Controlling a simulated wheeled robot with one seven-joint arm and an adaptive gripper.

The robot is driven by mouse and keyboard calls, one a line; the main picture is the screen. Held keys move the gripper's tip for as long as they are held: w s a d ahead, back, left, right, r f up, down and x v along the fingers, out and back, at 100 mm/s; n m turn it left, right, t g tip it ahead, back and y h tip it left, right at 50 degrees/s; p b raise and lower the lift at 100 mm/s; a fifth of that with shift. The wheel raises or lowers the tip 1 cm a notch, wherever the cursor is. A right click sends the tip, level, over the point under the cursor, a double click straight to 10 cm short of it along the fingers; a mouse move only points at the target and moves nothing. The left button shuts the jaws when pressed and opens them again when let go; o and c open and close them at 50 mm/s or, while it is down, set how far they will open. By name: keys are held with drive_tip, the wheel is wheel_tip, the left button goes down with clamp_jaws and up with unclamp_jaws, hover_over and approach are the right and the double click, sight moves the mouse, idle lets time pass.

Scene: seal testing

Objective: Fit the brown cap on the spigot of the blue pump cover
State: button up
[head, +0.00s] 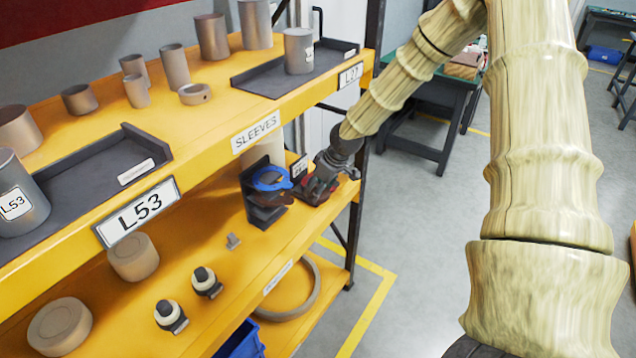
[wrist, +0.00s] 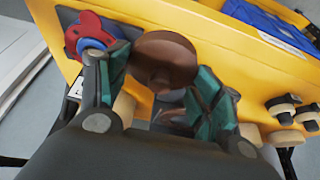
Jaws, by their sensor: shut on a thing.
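The cap is hard to make out in the head view. I cannot clearly make out the spigot.
The yellow upper shelf (head: 214,120) with grey sleeves hangs above and left of my gripper. Two small black-and-cream fittings (head: 207,282) and a small grey block (head: 233,241) stand on the middle shelf. A rack post (head: 362,170) is close right.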

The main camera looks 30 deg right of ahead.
drive_tip(key=shift+s+a, duration=0.5)
drive_tip(key=shift+s, duration=0.2)
drive_tip(key=w+d, duration=0.2)
drive_tip(key=w, duration=0.2)
drive_tip(key=w+d, duration=0.3)
drive_tip(key=w, duration=0.1)
drive_tip(key=w+d, duration=0.2)
drive_tip(key=w, duration=0.2)
drive_tip(key=shift+d, duration=0.35)
drive_tip(key=shift+w+d+r, duration=0.15)
drive_tip(key=shift+w+d, duration=0.1)
drive_tip(key=shift+w, duration=0.2)
drive_tip(key=shift+x, duration=0.85)
drive_tip(key=shift+s+d+f+b, duration=0.1)
drive_tip(key=shift+f+b, duration=0.4)
drive_tip(key=shift+f, duration=0.2)
drive_tip(key=shift+s+d+f+b, duration=0.1)
drive_tip(key=shift+f+b, duration=0.35)
drive_tip(key=shift+f, duration=0.2)
drive_tip(key=shift+a+f+b, duration=0.1)
drive_tip(key=shift+f+b, duration=0.3)
drive_tip(key=shift+f, duration=0.4)
drive_tip(key=o, duration=1)
